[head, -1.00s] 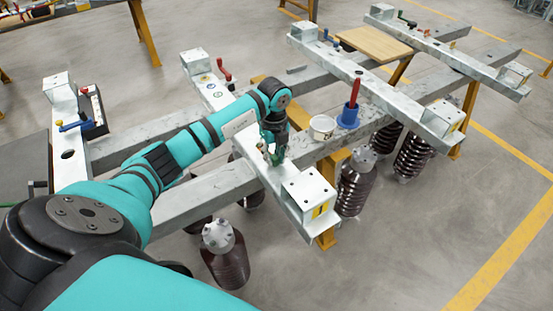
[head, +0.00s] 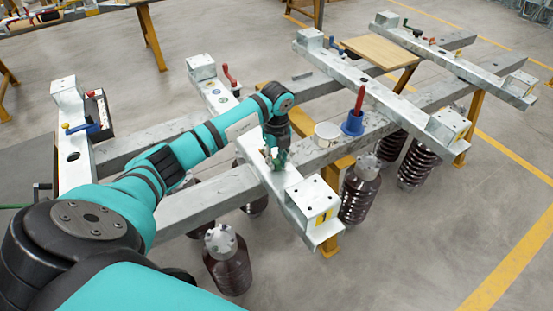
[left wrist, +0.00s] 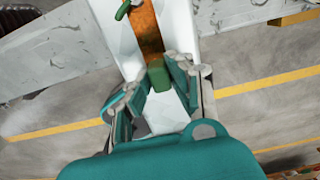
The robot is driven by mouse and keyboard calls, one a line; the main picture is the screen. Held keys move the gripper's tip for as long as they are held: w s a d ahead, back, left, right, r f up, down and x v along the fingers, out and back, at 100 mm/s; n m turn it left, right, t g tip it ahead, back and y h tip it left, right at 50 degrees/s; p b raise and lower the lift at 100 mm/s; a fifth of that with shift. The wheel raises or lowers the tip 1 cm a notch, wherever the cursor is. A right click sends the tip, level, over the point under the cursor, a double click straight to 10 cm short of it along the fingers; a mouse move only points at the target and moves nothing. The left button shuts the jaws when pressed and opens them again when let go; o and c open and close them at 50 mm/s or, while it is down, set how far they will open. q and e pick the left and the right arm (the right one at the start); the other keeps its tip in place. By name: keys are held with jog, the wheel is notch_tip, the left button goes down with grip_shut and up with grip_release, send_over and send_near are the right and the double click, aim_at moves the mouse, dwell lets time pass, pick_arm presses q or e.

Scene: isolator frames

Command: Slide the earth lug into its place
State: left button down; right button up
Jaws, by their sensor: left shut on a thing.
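My left gripper (head: 275,160) is low over the near end of a pale steel crossbeam (head: 292,185). It also shows in the left wrist view (left wrist: 158,88), its fingers on either side of a green block (left wrist: 158,76). The gripper is shut on this block, which seems to be part of the earth lug. A copper-coloured strip (left wrist: 148,32) runs along the beam just beyond the block. I cannot tell whether strip and block are joined. The lug's place cannot be made out clearly. My right gripper is in neither view.
A box-shaped end block (head: 313,197) stands on the beam near the gripper. A white tub (head: 326,133) and a blue holder with a red handle (head: 352,122) stand to the right. Brown insulators (head: 358,190) hang below the rails. A red lever (head: 230,77) stands farther back.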

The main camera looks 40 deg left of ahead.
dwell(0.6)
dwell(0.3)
pick_arm(q)
jog(key=c, duration=1.1)
grip_release()
jog(key=shift+c, duration=0.8)
notch_tip(320, 180, up, 10)
jog(key=p, duration=0.8)
